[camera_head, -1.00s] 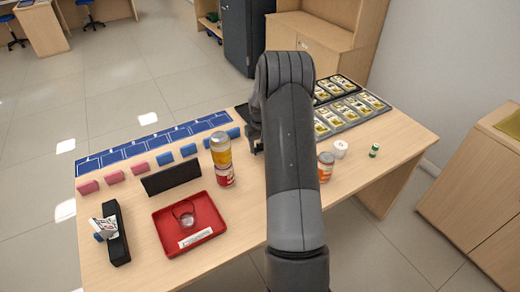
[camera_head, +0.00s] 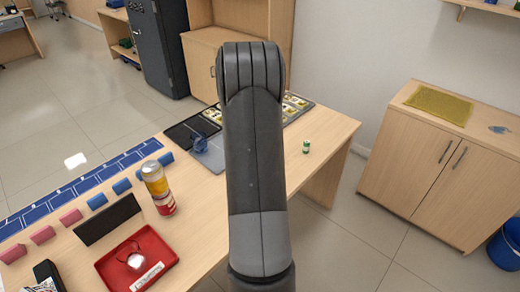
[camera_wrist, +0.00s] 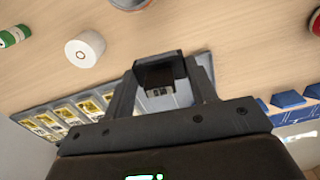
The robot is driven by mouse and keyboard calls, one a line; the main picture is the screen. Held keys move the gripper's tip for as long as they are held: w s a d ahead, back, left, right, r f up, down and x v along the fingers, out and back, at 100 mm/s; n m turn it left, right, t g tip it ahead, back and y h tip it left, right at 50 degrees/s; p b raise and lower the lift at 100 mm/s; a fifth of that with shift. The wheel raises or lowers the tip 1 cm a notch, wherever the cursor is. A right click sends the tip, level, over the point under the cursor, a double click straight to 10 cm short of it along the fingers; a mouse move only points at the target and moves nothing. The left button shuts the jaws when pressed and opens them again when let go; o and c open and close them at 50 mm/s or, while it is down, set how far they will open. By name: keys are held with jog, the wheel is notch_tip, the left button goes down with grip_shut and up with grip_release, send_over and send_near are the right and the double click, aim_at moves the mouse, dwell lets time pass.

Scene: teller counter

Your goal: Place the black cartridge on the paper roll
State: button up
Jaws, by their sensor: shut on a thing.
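My gripper (camera_wrist: 162,72) is shut on the black cartridge (camera_wrist: 158,77), which sits between its two fingers in the wrist view. The white paper roll (camera_wrist: 86,48) stands on the table to the left of the gripper in the wrist view, apart from the cartridge. In the head view my arm hides the gripper, the cartridge and the paper roll.
A small green-and-white cylinder (camera_head: 306,147) stands near the table's right side.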

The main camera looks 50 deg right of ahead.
jog(key=s+d+r+n, duration=0.1)
jog(key=s+d+r, duration=0.3)
jog(key=s+d, duration=1.1)
jog(key=w+f, duration=0.2)
jog(key=w, duration=0.2)
jog(key=w+f, duration=0.2)
jog(key=w, duration=0.2)
jog(key=w+a+f, duration=0.1)
jog(key=w+f, duration=0.1)
jog(key=w, duration=0.2)
jog(key=shift+f, duration=2.3)
jog(key=shift+f, duration=0.2)
jog(key=o, duration=1)
jog(key=shift+c, duration=0.2)
notch_tip(320, 180, up, 12)
jog(key=shift+r, duration=0.25)
